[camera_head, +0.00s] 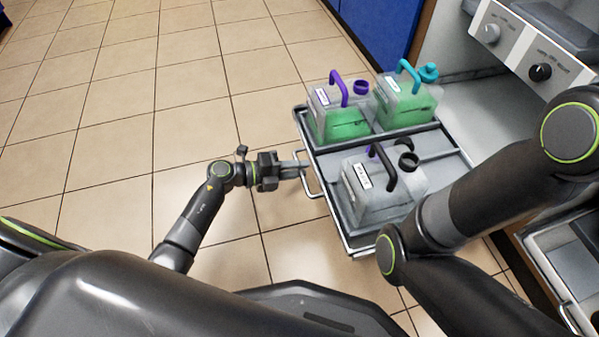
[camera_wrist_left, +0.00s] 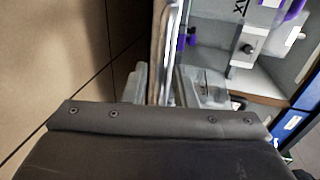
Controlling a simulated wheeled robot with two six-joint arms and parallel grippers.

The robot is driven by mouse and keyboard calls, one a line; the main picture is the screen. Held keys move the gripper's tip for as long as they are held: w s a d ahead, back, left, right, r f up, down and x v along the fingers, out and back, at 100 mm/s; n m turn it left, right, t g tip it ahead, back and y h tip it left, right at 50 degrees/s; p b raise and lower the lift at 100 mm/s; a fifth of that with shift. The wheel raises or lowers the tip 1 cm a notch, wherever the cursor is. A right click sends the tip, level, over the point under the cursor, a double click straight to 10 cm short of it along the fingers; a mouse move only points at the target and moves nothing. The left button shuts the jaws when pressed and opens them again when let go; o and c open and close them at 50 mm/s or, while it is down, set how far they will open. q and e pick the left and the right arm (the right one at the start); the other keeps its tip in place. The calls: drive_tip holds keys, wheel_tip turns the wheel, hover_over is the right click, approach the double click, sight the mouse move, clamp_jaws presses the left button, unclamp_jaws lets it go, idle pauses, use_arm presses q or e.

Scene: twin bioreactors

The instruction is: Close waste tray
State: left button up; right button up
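The waste tray (camera_head: 330,193) is a grey metal-rimmed tray pulled out over the floor, with a bar handle (camera_head: 311,184) on its left side. My left gripper (camera_head: 301,165) is level with the handle, its fingers pointing right towards the tray. In the left wrist view the fingers (camera_wrist_left: 165,84) are apart, with the handle's upright bar (camera_wrist_left: 172,50) between them; I cannot tell whether either finger touches it. My right arm crosses the right of the head view, but its gripper is out of view.
The tray carries a purple-handled jug (camera_head: 340,122) and a teal-handled jug (camera_head: 405,108) with green liquid, and a black-handled clear jug (camera_head: 378,200). A bench unit with knobs (camera_head: 540,72) stands at the right. The tiled floor (camera_head: 120,100) at left is clear.

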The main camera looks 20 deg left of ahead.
use_arm(q)
drive_tip(key=shift+w+d, duration=0.25)
drive_tip(key=shift+d, duration=0.05)
drive_tip(key=shift+c, duration=0.5)
clamp_jaws()
drive_tip(key=shift+d, duration=0.1)
